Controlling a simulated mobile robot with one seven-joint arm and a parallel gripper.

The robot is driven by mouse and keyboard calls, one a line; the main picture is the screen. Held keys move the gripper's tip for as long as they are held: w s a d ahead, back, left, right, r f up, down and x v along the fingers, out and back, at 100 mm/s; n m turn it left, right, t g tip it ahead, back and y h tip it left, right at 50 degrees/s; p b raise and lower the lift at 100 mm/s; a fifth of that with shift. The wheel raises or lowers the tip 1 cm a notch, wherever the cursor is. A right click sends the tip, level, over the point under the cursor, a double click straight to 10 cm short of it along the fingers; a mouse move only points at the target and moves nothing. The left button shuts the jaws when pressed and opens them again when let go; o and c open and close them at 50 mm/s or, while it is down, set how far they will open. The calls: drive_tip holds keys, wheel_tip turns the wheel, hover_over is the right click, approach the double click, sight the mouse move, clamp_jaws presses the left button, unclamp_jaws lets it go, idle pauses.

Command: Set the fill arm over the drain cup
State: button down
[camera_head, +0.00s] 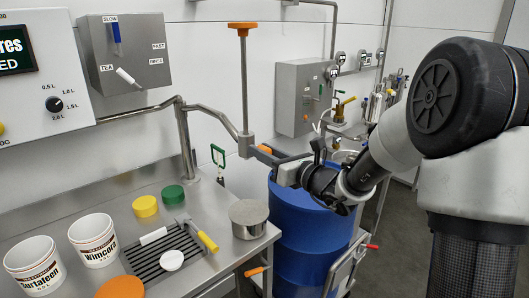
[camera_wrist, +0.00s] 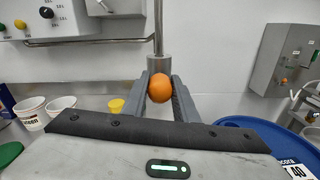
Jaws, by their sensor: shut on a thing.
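The fill arm (camera_head: 213,120) is a grey steel pipe swung out from a post on the steel bench. Its end block (camera_head: 246,146) carries a tall rod with an orange top, and an orange knob (camera_wrist: 160,88) sticks out toward me. My gripper (camera_head: 277,156) is shut on this knob; in the wrist view its two fingers (camera_wrist: 160,84) sit on either side of it. A round steel cup (camera_head: 249,220), perhaps the drain cup, stands at the bench's right corner. In the head view the arm's end hangs above it; I cannot tell whether they line up in depth.
A blue drum (camera_head: 305,235) stands right of the bench, below my gripper. White tubs (camera_head: 93,240), yellow and green lids (camera_head: 173,195) and a black slatted grate (camera_head: 160,255) with a white dish and tools occupy the bench. A grey switch box (camera_head: 125,60) hangs behind.

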drive_tip(key=c, duration=1.4)
unclamp_jaws()
drive_tip(key=shift+s+d, duration=0.1)
drive_tip(key=p+v, duration=0.2)
drive_tip(key=v, duration=1.5)
drive_tip(key=shift+s, duration=0.1)
